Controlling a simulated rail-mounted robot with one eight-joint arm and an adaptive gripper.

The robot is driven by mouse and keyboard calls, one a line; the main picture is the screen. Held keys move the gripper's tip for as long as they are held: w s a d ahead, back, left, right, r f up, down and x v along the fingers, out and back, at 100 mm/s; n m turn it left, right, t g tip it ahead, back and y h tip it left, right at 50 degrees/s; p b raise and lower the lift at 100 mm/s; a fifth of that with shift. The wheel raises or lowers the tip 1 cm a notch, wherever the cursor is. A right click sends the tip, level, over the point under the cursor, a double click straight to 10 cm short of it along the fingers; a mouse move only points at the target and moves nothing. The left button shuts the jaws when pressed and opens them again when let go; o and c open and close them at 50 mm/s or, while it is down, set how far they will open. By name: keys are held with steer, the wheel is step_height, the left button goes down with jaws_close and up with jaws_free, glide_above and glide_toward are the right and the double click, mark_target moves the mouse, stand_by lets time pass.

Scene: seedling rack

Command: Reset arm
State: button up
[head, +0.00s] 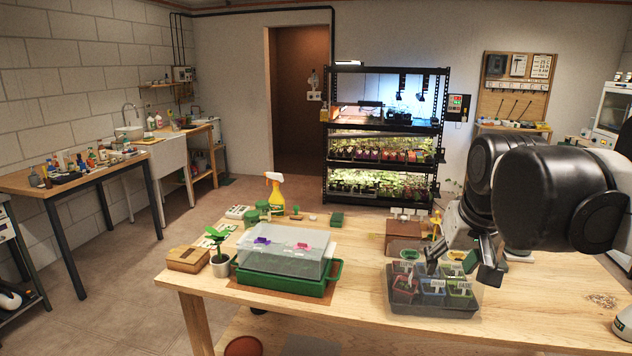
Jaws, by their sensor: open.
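My arm comes in from the right in the head view. The fingers partly hide the back pots. I cannot tell whether a fingertip touches a pot or the bin.
A green tray (283,286) with a clear lid (285,262) stands left of the bin. A brown box (404,234) stands behind the bin. The front right tabletop is mostly clear.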

steer(key=s+a+f+t, duration=0.1)
steer(key=s+a+f, duration=0.2)
steer(key=s+f, duration=0.6)
steer(key=shift+s+a+f+t, duration=0.3)
steer(key=shift+s+a+t, duration=0.1)
steer(key=shift+s, duration=1.75)
